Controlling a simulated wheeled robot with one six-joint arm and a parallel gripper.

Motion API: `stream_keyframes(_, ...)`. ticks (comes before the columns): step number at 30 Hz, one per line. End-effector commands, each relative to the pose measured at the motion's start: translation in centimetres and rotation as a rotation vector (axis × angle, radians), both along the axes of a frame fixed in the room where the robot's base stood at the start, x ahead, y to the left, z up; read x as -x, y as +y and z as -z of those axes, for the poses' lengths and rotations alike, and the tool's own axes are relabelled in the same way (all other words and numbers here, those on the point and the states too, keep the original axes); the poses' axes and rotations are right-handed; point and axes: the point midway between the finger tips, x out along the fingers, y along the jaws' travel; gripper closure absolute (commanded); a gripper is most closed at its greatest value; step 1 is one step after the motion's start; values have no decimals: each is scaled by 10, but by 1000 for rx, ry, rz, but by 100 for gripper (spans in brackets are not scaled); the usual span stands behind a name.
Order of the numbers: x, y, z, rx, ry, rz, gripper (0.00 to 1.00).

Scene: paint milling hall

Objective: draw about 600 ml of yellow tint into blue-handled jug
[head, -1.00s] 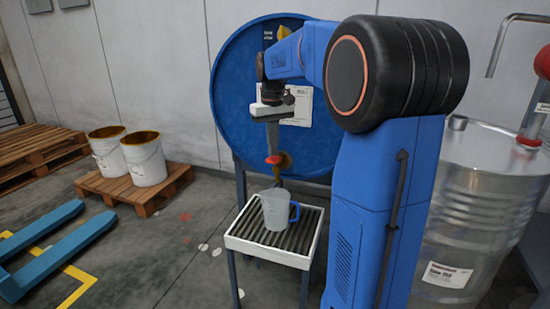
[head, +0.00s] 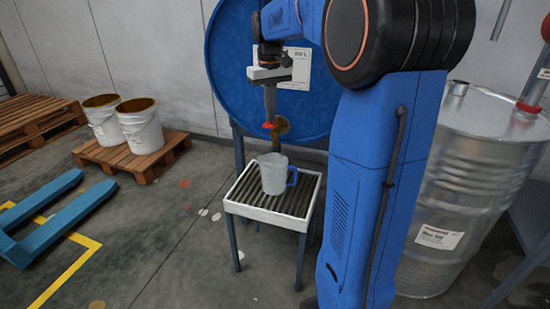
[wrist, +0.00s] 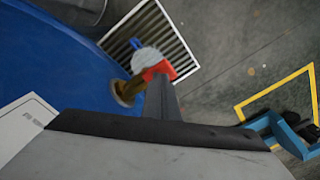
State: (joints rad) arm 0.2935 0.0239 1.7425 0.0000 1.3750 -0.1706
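The jug (head: 272,175), pale grey and translucent with a blue handle (head: 292,177), stands upright on a slatted stand beneath the blue drum's brass tap (head: 282,125). The wrist view shows the jug (wrist: 148,60) from above, under the tap (wrist: 126,91). I cannot make out a level in it or a clear stream. The tap's red handle (wrist: 160,71) is at my fingertips. My gripper (head: 270,118) points down, its fingers together, their tips at the red handle. They look shut; whether the handle is between them is hidden.
The blue drum (head: 225,65) lies on its side behind the slatted stand (head: 235,209). A steel drum (head: 470,170) stands at right. Two white pails (head: 142,132) sit on a small pallet (head: 165,155) at left, near blue forks (head: 45,232).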

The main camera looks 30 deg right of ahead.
Motion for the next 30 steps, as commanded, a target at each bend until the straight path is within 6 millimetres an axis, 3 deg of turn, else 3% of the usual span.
stream_keyframes(30, 0, 0, 35, 0, 1, 0, 100)
